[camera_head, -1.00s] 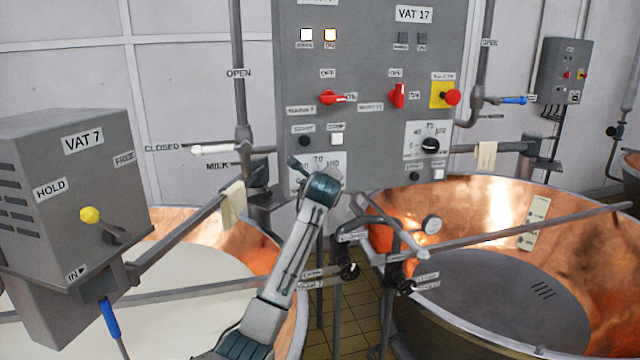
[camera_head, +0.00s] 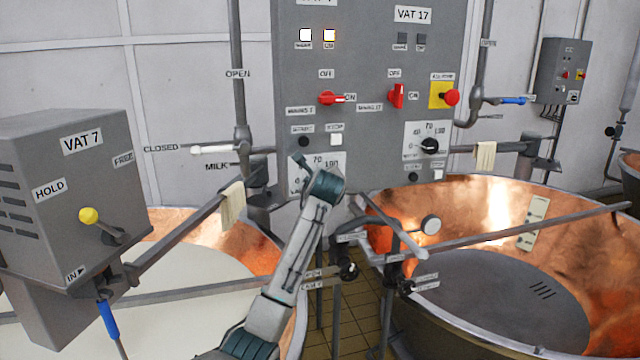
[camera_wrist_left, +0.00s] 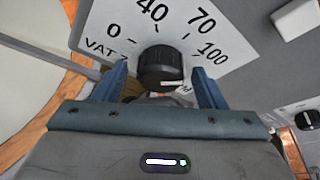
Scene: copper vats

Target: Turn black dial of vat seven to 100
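The black dial (camera_wrist_left: 161,68) of vat seven sits on a white scale plate (camera_wrist_left: 222,28) marked 0, 40, 70 and 100, with "VAT 7" partly showing. In the left wrist view my left gripper (camera_wrist_left: 162,82) is open, with one blue finger on each side of the dial and a gap on both sides. The dial's pointer is not clear, so its setting cannot be read. In the head view the left gripper (camera_head: 303,166) is at the lower left of the grey panel (camera_head: 360,60) and hides the dial; part of the scale plate (camera_head: 334,161) shows. My right gripper is not in view.
Red switches (camera_head: 328,98) and a yellow-backed red button (camera_head: 452,97) are above. A second black dial (camera_head: 430,146), for vat 17, is to the right. A grey VAT 7 box (camera_head: 75,190) with a yellow-knobbed lever stands left. Copper vats (camera_head: 490,210) lie below.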

